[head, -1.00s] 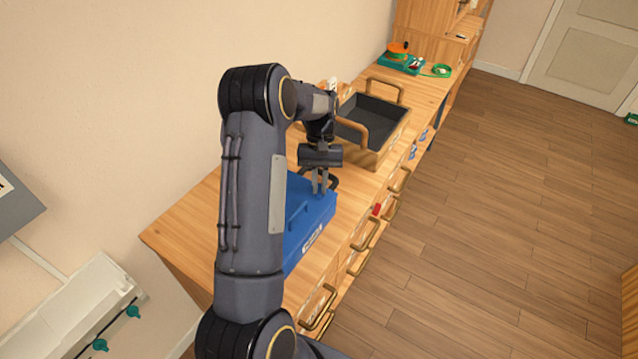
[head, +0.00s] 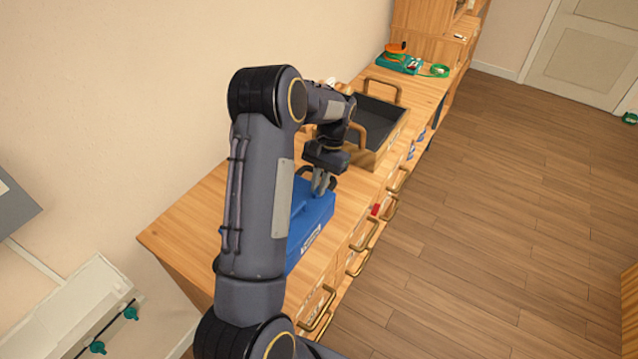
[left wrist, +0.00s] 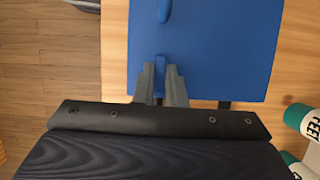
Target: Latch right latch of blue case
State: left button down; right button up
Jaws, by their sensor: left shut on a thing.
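The blue case (head: 318,212) lies closed on the wooden worktop, its near left part hidden behind my left arm. My left gripper (head: 322,183) points down at the case's far end. In the left wrist view, the case's flat blue top (left wrist: 225,45) fills the middle. There the left gripper's fingers (left wrist: 162,82) are shut on a small blue latch piece (left wrist: 159,72) near the case's edge. Another raised blue piece (left wrist: 165,10) shows farther along the case. Whether the held latch is fastened cannot be told. My right gripper is not in view.
A dark open tray with wooden handles (head: 378,122) stands just beyond the case. A green tool set (head: 400,62) is at the worktop's far end. Green-and-white bottles (left wrist: 302,120) stand near the case. Drawer handles (head: 365,236) line the worktop's front.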

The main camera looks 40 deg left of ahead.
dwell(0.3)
pick_arm(q)
jog(key=c, duration=1.5)
grip_release()
jog(key=shift+r, duration=0.1)
jog(key=b+v, duration=0.1)
jog(key=v, duration=0.6)
jog(key=shift+w+r, duration=0.15)
jog(key=shift+r, duration=0.2)
